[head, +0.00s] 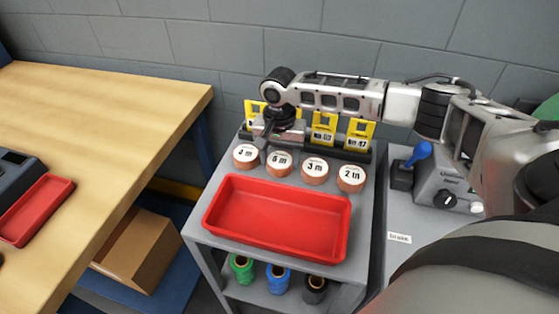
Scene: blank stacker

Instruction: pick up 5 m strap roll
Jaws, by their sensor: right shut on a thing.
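Several copper-brown strap rolls with white round labels stand in a row on the grey cart. The roll that seems to read 5 m (279,163) is second from the left; its digit is small and could be a 6. A 3 m roll (245,156) is to its left, another 3 m roll (315,171) to its right, and a 2 m roll (351,178) at the right end. My right gripper (265,139) points down just behind the two left rolls. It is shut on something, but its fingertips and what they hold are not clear. My left gripper is not in view.
A red tray (277,217) lies in front of the rolls. Yellow cards (323,128) stand in a dark rack close behind. Spools (278,279) sit on the lower shelf. A device with a blue lever (420,152) is right; a wooden table (110,110) is left.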

